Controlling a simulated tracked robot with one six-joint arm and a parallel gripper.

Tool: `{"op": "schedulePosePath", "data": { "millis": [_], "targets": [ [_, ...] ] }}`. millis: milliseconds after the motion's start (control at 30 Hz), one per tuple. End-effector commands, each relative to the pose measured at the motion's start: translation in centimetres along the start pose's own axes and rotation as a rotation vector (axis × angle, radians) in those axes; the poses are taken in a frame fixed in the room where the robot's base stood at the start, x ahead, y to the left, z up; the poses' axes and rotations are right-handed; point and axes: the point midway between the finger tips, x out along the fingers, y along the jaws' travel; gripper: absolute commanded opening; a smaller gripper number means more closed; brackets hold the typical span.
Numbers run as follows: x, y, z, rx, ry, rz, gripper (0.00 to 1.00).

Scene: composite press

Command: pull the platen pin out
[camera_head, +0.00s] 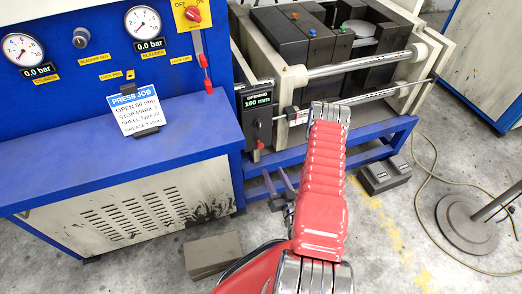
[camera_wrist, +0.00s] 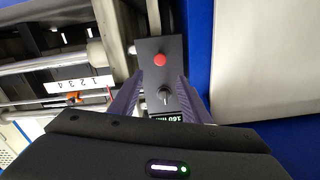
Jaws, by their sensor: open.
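No part is clearly identifiable as the platen pin. A dark control box (camera_head: 258,118) with a lit 160 mm display hangs at the front of the press. In the wrist view the box face (camera_wrist: 149,80) carries a red knob (camera_wrist: 160,60) and a small metal toggle or pin (camera_wrist: 165,95). The red knob also shows low on the box in the head view (camera_head: 260,145). My gripper (camera_wrist: 158,84) is open and empty, its two fingers framing the box; contact cannot be told. In the head view my gripper (camera_head: 275,175) sits below the box, partly hidden.
The press (camera_head: 335,60) has dark blocks with coloured caps and a steel rod (camera_head: 345,68). A 1-2-3-4 scale (camera_wrist: 85,84) with an orange part (camera_wrist: 72,97) lies left of the box. A blue console (camera_head: 75,175) stands left; a dark pedal (camera_head: 384,175) lies right.

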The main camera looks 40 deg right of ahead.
Motion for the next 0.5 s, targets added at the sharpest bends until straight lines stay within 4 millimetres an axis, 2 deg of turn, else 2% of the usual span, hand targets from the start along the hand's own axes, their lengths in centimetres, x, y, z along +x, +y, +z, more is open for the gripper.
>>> {"op": "schedulePosePath", "data": {
  "millis": [267,500],
  "targets": [
    [0.4,0.0,0.0,-0.002,-0.001,-0.001,0.43],
    [2.7,-0.1,-0.1,-0.003,0.000,-0.004,0.43]
  ]
}}
